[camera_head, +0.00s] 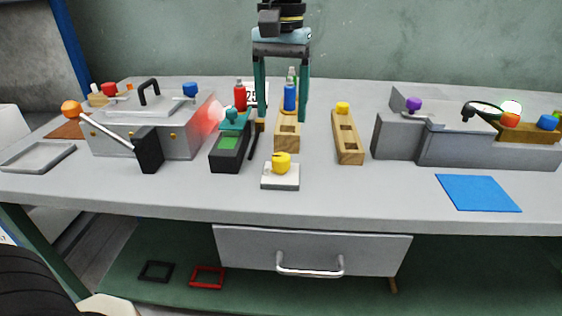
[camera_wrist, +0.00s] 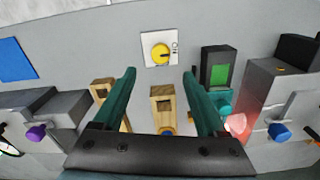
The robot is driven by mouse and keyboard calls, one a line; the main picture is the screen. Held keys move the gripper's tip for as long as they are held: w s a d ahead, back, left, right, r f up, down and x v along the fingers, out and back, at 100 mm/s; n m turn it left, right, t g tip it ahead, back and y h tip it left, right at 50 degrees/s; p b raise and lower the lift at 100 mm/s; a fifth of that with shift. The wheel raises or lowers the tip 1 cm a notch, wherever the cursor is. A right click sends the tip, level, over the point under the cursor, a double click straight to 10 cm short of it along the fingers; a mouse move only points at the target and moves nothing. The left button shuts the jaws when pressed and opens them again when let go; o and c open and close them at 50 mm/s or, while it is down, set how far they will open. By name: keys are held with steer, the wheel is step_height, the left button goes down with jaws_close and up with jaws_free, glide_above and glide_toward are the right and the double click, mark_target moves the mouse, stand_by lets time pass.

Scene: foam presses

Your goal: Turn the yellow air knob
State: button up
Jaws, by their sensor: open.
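The yellow air knob (camera_head: 281,162) sits on a small white plate (camera_head: 280,183) near the front of the grey bench, centre of the head view. In the wrist view the knob (camera_wrist: 160,53) shows from above on its white plate, beyond the fingertips and about midway between them. My gripper (camera_head: 282,118) has two teal fingers spread apart with nothing between the tips. It hangs above the bench, behind the knob in the head view. In the wrist view my gripper (camera_wrist: 160,85) is also open and apart from the knob.
A dark box with a green panel (camera_head: 228,142) stands left of the knob. Wooden blocks (camera_head: 348,140) stand behind and right. A grey press with an orange-ended lever (camera_head: 71,108) is at left, another grey machine (camera_head: 450,148) at right. Bench around the blue mat (camera_head: 478,193) is clear.

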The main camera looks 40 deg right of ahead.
mark_target(281, 156)
step_height(281, 156, down, 10)
stand_by(0.4)
jaws_close()
stand_by(0.6)
